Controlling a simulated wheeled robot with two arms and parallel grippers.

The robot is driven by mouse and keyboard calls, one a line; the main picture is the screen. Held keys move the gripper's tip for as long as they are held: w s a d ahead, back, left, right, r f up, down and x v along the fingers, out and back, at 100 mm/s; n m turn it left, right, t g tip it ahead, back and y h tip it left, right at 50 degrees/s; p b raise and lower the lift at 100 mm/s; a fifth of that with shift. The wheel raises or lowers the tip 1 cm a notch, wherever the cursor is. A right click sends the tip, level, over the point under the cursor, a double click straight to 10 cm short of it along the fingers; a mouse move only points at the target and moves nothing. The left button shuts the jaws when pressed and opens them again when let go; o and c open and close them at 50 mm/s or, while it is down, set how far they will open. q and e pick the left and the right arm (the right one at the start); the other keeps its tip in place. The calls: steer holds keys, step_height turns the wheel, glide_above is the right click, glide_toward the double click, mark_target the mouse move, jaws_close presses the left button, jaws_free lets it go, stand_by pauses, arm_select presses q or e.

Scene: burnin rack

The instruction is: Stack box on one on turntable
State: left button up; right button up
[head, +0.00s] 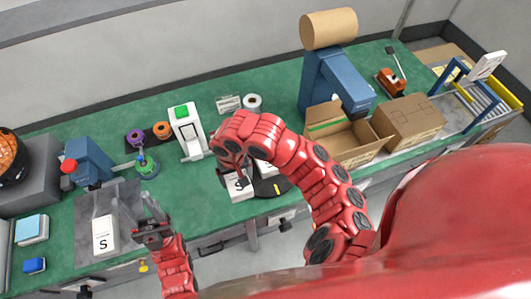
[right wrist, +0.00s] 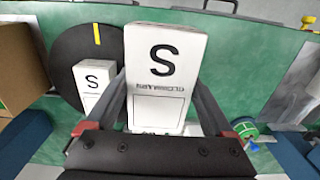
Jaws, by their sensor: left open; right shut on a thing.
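My right gripper (head: 232,165) is shut on a white box marked S (head: 240,187), held beside the black turntable (head: 272,189). In the right wrist view the held box (right wrist: 166,70) sits between the two fingers. That view also shows the turntable (right wrist: 65,50), with a yellow mark, and a second white S box (right wrist: 94,84) standing on it, left of the held box and apart from it in the picture. In the head view my right arm partly hides the turntable and its box. My left gripper (head: 151,228) is open and empty, right of another white S box (head: 105,234) on a grey mat.
A white device with a green top (head: 186,130) stands behind my right gripper. An open cardboard box (head: 340,135) and a closed one (head: 410,120) stand to the right. Spools (head: 137,138) and a blue machine with a red knob (head: 88,162) are at the left.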

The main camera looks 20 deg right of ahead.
steer(key=w+d, duration=0.3)
steer(key=d, duration=0.1)
steer(key=w+d+f+b, duration=0.1)
steer(key=w+d, duration=0.2)
steer(key=d, duration=0.1)
steer(key=w+d, duration=0.3)
steer(key=d, duration=0.1)
steer(key=shift+w+d+f, duration=0.2)
steer(key=shift+w+f, duration=0.15)
steer(key=shift+f, duration=0.2)
steer(key=shift+s+f+p, duration=0.1)
steer(key=shift+f+p, duration=0.8)
steer(key=shift+f, duration=0.55)
steer(key=shift+f, duration=0.1)
steer(key=o, duration=1.2)
steer(key=shift+o, duration=0.2)
